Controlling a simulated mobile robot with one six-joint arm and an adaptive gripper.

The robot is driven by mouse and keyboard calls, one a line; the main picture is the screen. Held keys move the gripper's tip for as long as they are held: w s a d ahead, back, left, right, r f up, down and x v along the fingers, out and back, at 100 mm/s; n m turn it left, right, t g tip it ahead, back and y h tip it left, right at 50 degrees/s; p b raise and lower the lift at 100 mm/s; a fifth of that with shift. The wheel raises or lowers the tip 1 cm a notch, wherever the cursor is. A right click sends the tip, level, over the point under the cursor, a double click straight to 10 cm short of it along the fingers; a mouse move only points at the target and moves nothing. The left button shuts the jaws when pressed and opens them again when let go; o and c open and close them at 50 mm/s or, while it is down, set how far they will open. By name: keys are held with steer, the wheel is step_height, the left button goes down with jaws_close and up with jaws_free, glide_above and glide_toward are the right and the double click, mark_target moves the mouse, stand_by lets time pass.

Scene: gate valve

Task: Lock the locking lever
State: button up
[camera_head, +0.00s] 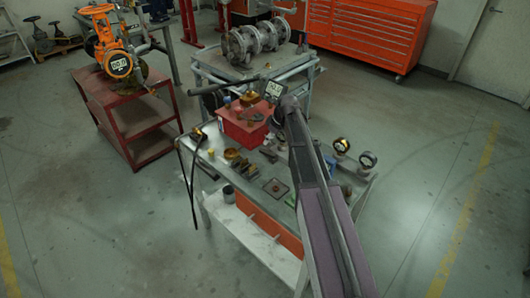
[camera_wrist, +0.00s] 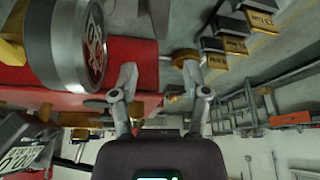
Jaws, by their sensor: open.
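My gripper (camera_wrist: 159,72) is open in the wrist view, its two fingers apart with nothing clearly held between them. In the head view my arm reaches up over the workbench, and its end hides the fingers. A long dark bar (camera_head: 217,87), possibly the locking lever, sticks out to the left above a red box (camera_head: 243,122). I cannot tell for sure which part is the locking lever. A small digital display (camera_head: 273,90) sits just beyond my arm's end.
An orange valve (camera_head: 103,32) with a digital gauge stands on a red cart (camera_head: 140,147) at left. The workbench (camera_head: 222,178) carries small parts and two round gauges (camera_head: 355,152) at right. A grey flanged assembly (camera_head: 255,42) stands behind. Floor at right is clear.

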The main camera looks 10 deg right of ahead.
mark_target(262, 150)
steer(key=shift+b+x, duration=3.05)
steer(key=shift+x, duration=0.55)
jaws_close()
